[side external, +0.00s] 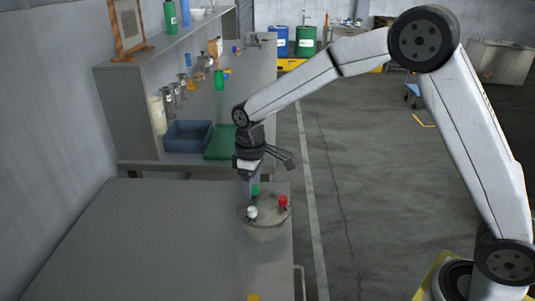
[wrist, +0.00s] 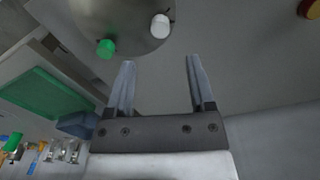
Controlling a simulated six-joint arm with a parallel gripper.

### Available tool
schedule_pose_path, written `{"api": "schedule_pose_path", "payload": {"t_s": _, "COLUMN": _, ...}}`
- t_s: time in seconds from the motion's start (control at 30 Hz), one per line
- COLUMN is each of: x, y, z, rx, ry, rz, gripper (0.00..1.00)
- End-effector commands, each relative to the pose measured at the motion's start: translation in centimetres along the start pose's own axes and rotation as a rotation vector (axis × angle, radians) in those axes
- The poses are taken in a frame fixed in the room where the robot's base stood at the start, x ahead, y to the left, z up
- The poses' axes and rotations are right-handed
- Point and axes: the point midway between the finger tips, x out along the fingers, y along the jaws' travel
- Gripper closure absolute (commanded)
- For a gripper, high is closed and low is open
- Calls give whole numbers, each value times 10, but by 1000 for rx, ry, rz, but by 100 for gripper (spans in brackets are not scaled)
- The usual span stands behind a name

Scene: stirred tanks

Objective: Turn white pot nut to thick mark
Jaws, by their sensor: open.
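The stirred pot (side external: 265,228) is a grey round vessel with a flat lid, standing near the right edge of the grey table. Its lid bears a white nut (side external: 252,212), a green nut (side external: 255,190) and a red nut (side external: 283,202). In the wrist view the white nut (wrist: 160,26) and green nut (wrist: 105,48) show on the lid (wrist: 128,20) beyond the fingertips; the red nut is out of view. My gripper (wrist: 157,62) is open and empty, its fingers apart from both nuts in that view. In the side view my gripper (side external: 248,188) hangs by the lid's left rear. I cannot make out a thick mark.
An orange-yellow round thing (side external: 254,297) lies at the table's front edge. Behind the table, a bench holds a blue bin (side external: 188,136) and a green tray (side external: 220,143), under a shelf with hanging tools. The table (side external: 150,240) left of the pot is clear.

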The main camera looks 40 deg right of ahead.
Motion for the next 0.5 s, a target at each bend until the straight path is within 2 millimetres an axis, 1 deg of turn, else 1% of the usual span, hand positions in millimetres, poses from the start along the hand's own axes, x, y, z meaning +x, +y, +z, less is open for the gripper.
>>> {"api": "schedule_pose_path", "payload": {"t_s": 0.27, "x": 2, "y": 0, "z": -2, "rx": -6, "ry": -3, "rz": -1, "gripper": 31}}
{"api": "schedule_pose_path", "payload": {"t_s": 0.37, "x": 6, "y": 0, "z": -2, "rx": -5, "ry": -3, "rz": -1, "gripper": 31}}
{"api": "schedule_pose_path", "payload": {"t_s": 0.5, "x": 17, "y": 0, "z": -1, "rx": -5, "ry": -5, "rz": -2, "gripper": 31}}
